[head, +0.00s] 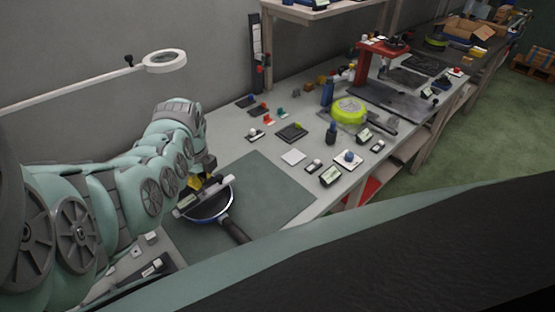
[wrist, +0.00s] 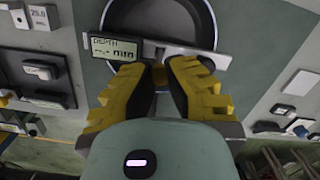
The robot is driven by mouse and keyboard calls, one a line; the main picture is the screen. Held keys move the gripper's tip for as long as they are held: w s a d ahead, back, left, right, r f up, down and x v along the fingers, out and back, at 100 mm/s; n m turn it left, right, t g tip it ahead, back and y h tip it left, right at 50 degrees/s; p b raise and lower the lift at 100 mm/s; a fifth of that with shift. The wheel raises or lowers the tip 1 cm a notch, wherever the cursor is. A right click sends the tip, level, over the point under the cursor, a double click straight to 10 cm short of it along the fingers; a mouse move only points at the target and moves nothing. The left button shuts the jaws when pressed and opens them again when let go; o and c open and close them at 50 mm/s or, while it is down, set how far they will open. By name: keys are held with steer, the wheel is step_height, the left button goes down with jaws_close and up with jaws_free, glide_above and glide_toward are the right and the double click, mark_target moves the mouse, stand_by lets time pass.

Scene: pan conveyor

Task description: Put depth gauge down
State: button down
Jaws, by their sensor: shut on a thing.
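My gripper (wrist: 160,72) has yellow fingers shut on the gauge's middle. In the head view the gauge (head: 204,195) lies across a dark pan (head: 208,209) with a blue-edged rim and a black handle. The wrist view shows the pan (wrist: 160,14) just beyond the gauge. Whether the bar rests on the rim or hovers slightly above it, I cannot tell. My gripper (head: 197,183) is partly hidden by my arm in the head view.
The pan sits on a grey-green mat (head: 262,187) on the light workbench. A white pad (head: 293,157), small displays and knobs lie beyond the mat. A lime-green pan (head: 348,110) and a red press (head: 376,62) stand farther back. The mat's right part is clear.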

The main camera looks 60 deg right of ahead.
steer(key=c, duration=1.1)
jaws_free()
steer(key=shift+c, duration=0.2)
steer(key=shift+d+r, duration=0.1)
steer(key=shift+r, duration=0.05)
steer(key=shift+s+r, duration=0.15)
steer(key=shift+r, duration=0.75)
step_height(320, 180, up, 10)
steer(key=s, duration=0.1)
steer(key=shift+p, duration=0.3)
steer(key=shift+f, duration=0.1)
